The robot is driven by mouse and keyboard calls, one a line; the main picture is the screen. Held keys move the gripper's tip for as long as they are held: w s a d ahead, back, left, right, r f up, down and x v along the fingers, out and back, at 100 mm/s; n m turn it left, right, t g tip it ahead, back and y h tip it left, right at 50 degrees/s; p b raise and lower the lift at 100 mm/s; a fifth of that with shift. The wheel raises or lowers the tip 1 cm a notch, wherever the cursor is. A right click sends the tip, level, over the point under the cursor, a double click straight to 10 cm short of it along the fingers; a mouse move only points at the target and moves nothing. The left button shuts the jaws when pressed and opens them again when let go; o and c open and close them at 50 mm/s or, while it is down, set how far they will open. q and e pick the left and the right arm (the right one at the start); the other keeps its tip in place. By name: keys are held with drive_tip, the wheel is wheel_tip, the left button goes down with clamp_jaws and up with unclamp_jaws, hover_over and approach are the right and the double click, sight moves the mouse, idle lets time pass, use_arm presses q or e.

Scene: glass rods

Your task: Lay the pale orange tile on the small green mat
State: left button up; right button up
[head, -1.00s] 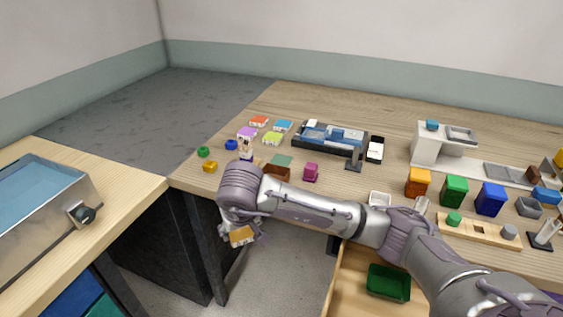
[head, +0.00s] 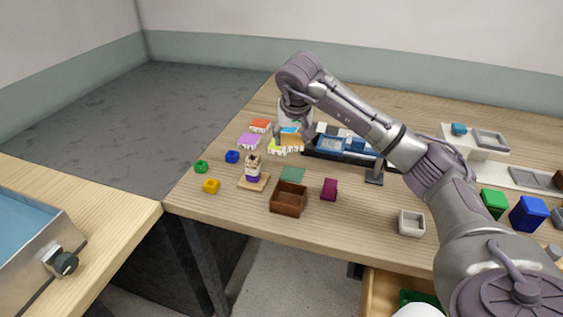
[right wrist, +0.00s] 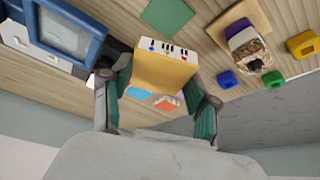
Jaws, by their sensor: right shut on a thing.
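The pale orange tile (right wrist: 165,72) is held between the two fingers of my right gripper (right wrist: 158,88), with a white, marked edge showing in the right wrist view. In the head view the right gripper (head: 291,122) is over the group of coloured tiles at the back left of the table, and only part of the held tile (head: 290,138) shows. The small green mat (head: 292,174) lies bare on the table behind a brown open box, nearer the front than the gripper. It also shows in the right wrist view (right wrist: 167,16). My left gripper is not in view.
The brown box (head: 288,205) stands just in front of the mat, and a magenta block (head: 329,189) to its right. A figure (head: 252,172) stands on a wooden board to the left. Orange (head: 260,125) and purple (head: 248,142) tiles lie near the gripper.

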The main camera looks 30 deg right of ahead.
sight(295, 150)
drive_tip(key=f, duration=0.2)
drive_tip(key=s+f, duration=0.1)
drive_tip(key=f, duration=0.1)
drive_tip(key=shift+s+f, duration=0.15)
drive_tip(key=shift+f, duration=0.6)
wheel_tip(295, 150, down, 3)
drive_tip(key=shift+f, duration=0.1)
drive_tip(key=o, duration=1)
drive_tip(key=shift+f, duration=0.1)
drive_tip(key=shift+c, duration=0.2)
drive_tip(key=o, duration=0.4)
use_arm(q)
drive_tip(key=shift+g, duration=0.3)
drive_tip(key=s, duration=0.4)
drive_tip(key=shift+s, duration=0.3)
use_arm(e)
drive_tip(key=shift+o, duration=0.2)
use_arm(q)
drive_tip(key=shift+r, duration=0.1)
